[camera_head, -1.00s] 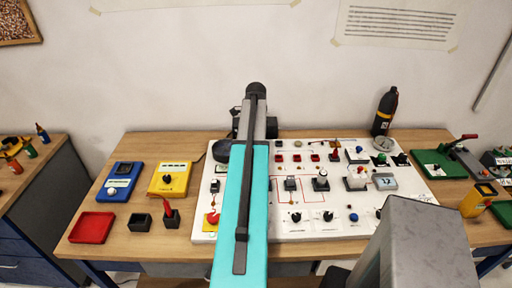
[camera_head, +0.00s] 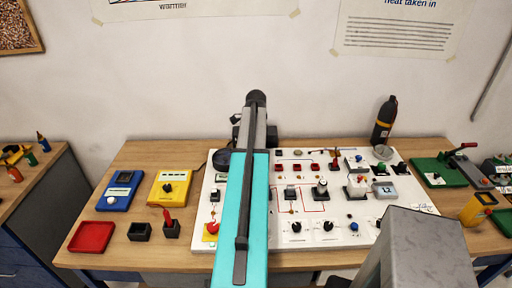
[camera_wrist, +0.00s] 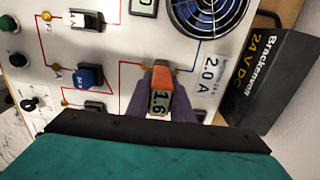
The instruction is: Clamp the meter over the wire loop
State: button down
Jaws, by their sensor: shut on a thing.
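In the wrist view my gripper (camera_wrist: 160,104) has its dark fingers closed on either side of a small orange meter (camera_wrist: 161,78). The meter's grey display reads 1.6. The meter is against or just above the white panel (camera_wrist: 117,30), where a red line runs up to its far end. I cannot make out the wire loop or whether the meter's jaws are around it; the meter and fingers cover that spot. In the head view my teal arm hides the gripper and the meter.
A fan (camera_wrist: 208,14) and a black 24 V DC box (camera_wrist: 275,75) are close to the right of the meter. A blue switch (camera_wrist: 89,77) is to its left. A red tray (camera_head: 92,237) and yellow box (camera_head: 173,187) stand on the bench left of the panel.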

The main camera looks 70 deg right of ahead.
jog(key=shift+r+p, duration=1.75)
jog(key=shift+r, duration=1.4)
